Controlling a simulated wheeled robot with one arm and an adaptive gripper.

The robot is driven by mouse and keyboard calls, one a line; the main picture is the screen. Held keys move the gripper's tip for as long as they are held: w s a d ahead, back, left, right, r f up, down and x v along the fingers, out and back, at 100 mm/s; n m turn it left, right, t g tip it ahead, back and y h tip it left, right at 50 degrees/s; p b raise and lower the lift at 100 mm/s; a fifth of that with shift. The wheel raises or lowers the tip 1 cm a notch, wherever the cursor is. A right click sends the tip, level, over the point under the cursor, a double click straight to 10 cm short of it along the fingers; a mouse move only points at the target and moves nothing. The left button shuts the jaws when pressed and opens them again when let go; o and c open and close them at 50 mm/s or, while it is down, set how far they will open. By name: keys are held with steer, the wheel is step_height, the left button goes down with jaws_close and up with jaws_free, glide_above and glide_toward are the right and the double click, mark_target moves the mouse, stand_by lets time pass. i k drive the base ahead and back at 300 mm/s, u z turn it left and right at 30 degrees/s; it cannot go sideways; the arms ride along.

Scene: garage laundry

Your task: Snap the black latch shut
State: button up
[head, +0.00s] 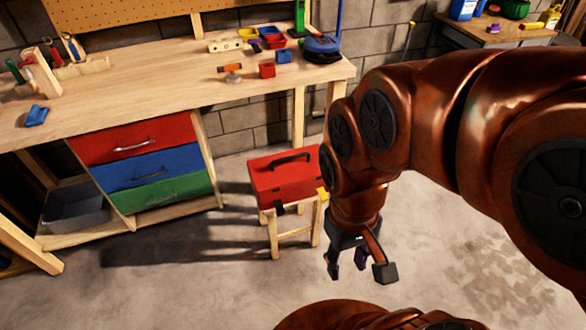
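A red toolbox (281,182) with a black top handle stands on a small wooden stool (274,233). Its lid looks down. A small black latch (280,209) shows on its front side, low down; it is too small to tell how it is set. My gripper (358,270) hangs to the right of and in front of the toolbox, apart from it. Its fingers are spread and point down, with nothing between them. My arm covers the area just right of the toolbox.
A wooden workbench (130,100) with red, blue and green drawers stands behind and left. Small tools, blocks and trays lie on it. A grey bin (75,207) sits on its lower shelf. Another table (480,35) stands at the back right. The concrete floor in front is clear.

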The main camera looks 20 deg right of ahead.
mark_target(277, 203)
steer(key=u, duration=2.4)
steer(key=i, duration=1.25)
steer(key=z, duration=2.35)
